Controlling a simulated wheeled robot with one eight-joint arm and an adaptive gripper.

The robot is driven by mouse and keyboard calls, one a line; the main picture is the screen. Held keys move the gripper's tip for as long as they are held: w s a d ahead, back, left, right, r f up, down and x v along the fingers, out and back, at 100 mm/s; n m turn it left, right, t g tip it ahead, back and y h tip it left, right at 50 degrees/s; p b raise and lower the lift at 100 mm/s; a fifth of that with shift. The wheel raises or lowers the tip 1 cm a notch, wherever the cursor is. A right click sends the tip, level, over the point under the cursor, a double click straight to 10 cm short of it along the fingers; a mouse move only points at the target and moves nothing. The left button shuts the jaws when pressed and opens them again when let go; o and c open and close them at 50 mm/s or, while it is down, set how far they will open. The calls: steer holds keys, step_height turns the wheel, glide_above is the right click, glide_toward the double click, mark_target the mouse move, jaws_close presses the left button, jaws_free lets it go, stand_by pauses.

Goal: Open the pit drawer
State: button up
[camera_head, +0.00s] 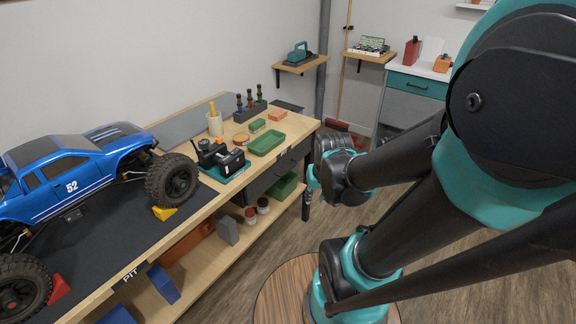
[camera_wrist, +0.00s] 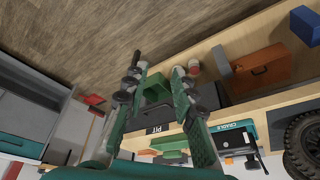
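The pit drawer (camera_head: 264,180) is a dark grey front under the right end of the wooden workbench top. It looks shut, flush with the bench edge. In the wrist view, turned over, part of the dark drawer front (camera_wrist: 150,115) and a white PIT label (camera_wrist: 160,130) show between my fingers. My gripper (camera_head: 318,172) is in front of the bench's right end, seemingly apart from the drawer. In the wrist view my gripper (camera_wrist: 158,75) has its two fingers spread wide with nothing between them. The drawer's handle is hard to make out.
A blue crawler truck (camera_head: 70,175) stands on a dark mat at the left. A green tray (camera_head: 266,143) and a black-teal device (camera_head: 221,160) sit on the bench top. The lower shelf (camera_head: 236,252) holds boxes and jars. Open wooden floor lies right of the bench.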

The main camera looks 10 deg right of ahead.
steer(key=w+r+m+g, duration=0.1)
steer(key=w+r+m, duration=0.3)
steer(key=w, duration=1.2)
steer(key=m+g+y, duration=0.1)
steer(key=m, duration=0.3)
glide_toward(290, 168)
steer(key=x, duration=0.8)
steer(key=shift+r, duration=0.1)
steer(key=shift+c, duration=0.6)
steer(key=shift+d, duration=0.1)
jaws_close()
